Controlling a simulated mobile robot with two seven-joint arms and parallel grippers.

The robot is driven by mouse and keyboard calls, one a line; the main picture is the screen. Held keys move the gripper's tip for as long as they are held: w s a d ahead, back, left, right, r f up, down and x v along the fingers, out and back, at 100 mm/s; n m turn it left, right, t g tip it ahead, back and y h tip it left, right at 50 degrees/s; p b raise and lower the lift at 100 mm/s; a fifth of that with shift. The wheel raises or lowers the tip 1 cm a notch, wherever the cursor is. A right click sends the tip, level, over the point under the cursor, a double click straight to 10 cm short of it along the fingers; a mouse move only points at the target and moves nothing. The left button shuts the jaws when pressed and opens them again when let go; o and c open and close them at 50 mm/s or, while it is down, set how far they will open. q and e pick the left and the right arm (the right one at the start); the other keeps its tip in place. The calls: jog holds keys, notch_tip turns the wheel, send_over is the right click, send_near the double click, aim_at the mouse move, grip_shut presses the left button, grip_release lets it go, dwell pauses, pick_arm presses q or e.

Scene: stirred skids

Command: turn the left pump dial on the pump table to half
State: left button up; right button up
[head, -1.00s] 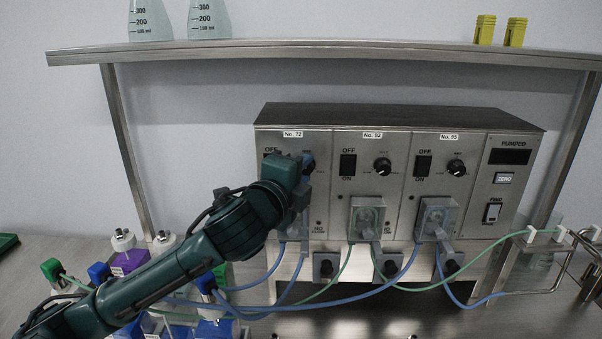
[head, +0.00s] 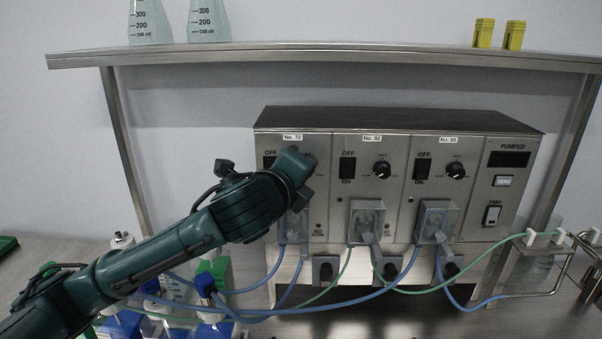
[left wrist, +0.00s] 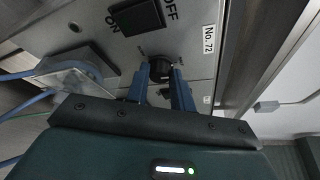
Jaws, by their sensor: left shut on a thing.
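The pump unit (head: 400,118) has several dial panels, and the left one is labelled No. 72. The left pump dial (left wrist: 160,66) is a black knob, seen in the left wrist view between my left gripper's blue fingers. My left gripper (left wrist: 164,74) is shut on this dial. In the head view my left arm's wrist (head: 285,175) covers the dial and most of its scale. The dial's exact setting is too small and hidden to read. My right gripper is in no view.
The black ON/OFF switch (left wrist: 137,17) is beside the dial. Pump heads with blue and green tubes (head: 365,220) sit below. A shelf (head: 330,52) with flasks and yellow holders runs above. Bottles with coloured caps stand under my left arm.

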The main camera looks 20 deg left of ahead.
pick_arm(q)
jog(key=o, duration=1)
jog(key=shift+s, duration=0.1)
jog(key=b+v, duration=1.3)
jog(key=shift+d, duration=0.1)
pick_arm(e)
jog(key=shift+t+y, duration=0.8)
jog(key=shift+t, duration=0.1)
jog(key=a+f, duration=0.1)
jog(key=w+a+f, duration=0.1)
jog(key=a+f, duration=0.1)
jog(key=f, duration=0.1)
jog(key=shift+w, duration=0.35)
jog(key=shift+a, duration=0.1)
